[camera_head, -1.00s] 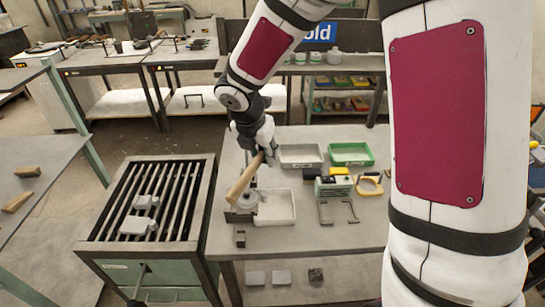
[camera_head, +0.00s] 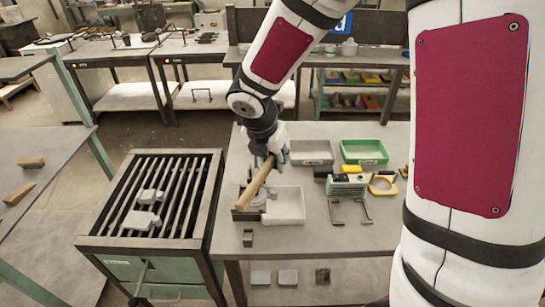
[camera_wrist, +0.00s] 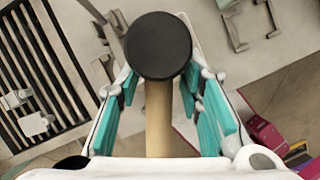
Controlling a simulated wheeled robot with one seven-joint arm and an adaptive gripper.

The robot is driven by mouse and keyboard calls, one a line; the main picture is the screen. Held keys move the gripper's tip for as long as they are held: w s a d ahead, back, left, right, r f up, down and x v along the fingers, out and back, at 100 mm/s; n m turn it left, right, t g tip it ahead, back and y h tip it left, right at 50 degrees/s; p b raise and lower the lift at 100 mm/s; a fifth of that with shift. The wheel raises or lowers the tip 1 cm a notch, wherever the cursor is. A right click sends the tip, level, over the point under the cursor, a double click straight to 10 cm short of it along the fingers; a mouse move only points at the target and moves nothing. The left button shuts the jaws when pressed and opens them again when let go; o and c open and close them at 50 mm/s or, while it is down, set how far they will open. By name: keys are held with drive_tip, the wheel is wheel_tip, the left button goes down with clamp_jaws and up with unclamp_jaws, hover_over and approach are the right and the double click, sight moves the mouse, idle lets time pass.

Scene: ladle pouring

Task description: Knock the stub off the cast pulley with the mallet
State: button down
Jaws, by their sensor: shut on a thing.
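My gripper (camera_head: 270,153) is shut on the wooden mallet handle (camera_head: 256,185), above the left part of the middle table. In the head view the handle slants down left. In the wrist view the black round mallet head (camera_wrist: 158,45) stands between and beyond the teal fingers (camera_wrist: 160,97), with the pale handle (camera_wrist: 159,120) running back below it. The head cannot be made out in the head view. A grey round piece, apparently the cast pulley (camera_head: 257,200), sits behind the handle beside a white tray, partly covered. Its stub cannot be made out.
The white tray (camera_head: 288,218) is right of the handle. Grey (camera_head: 312,161) and green (camera_head: 363,161) trays stand behind. A green-and-white device (camera_head: 340,186) and a yellow ring-shaped tool (camera_head: 383,192) are to the right. A slatted grate (camera_head: 200,190) with grey castings stands left. The table's front right is clear.

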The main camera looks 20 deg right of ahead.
sight(275, 194)
wheel_tip(275, 194, down, 13)
drive_tip(key=shift+a+r, duration=0.1)
drive_tip(key=shift+r, duration=0.5)
wheel_tip(275, 194, up, 9)
drive_tip(key=p, duration=0.5)
drive_tip(key=shift+r, duration=0.55)
